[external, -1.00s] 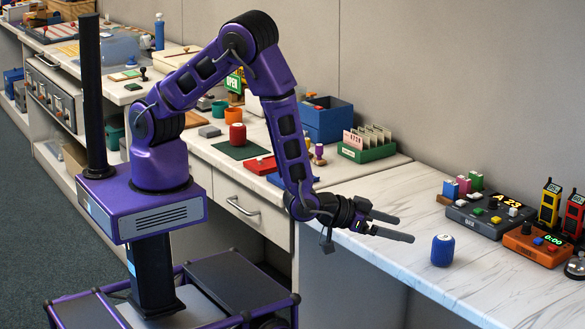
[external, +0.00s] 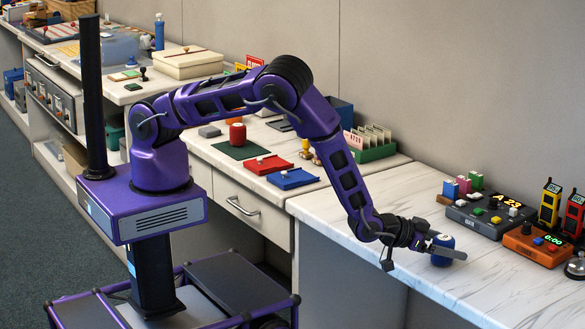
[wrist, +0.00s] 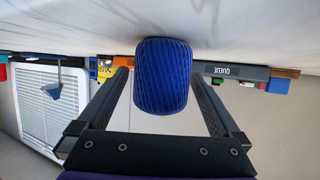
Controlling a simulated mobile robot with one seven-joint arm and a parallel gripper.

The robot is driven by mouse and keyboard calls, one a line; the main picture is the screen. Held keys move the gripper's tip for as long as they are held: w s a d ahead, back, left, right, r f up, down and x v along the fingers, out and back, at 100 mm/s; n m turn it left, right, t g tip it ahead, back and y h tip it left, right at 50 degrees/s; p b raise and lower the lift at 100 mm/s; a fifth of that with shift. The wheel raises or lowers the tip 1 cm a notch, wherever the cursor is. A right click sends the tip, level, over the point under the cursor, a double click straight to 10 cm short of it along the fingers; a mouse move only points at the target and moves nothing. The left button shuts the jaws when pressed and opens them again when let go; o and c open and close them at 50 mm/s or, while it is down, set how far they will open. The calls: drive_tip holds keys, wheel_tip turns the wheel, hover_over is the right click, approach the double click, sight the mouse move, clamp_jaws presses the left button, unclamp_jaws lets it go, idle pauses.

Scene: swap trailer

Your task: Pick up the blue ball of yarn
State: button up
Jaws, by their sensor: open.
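The blue ball of yarn (external: 441,247) stands on the white marbled counter and looks like a short, rounded cylinder. In the wrist view the yarn (wrist: 162,76) shows its wound strands. My gripper (external: 450,252) is open, low over the counter, with its fingers around the yarn. In the wrist view my gripper (wrist: 162,82) has one finger on each side of the yarn, with a gap visible on both sides toward the finger bases. Contact at the fingertips cannot be told. In the external view a finger hides part of the yarn.
A dark grey console (external: 488,215) and an orange console (external: 538,244) stand to the right of the yarn, with yellow and red handsets behind. Small coloured blocks (external: 463,186) stand at the back. The counter's front right (external: 490,290) is clear.

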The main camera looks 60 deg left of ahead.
drive_tip(key=shift+w+d+f, duration=0.2)
drive_tip(key=shift+w, duration=0.45)
drive_tip(key=c, duration=1.4)
drive_tip(key=shift+r, duration=0.1)
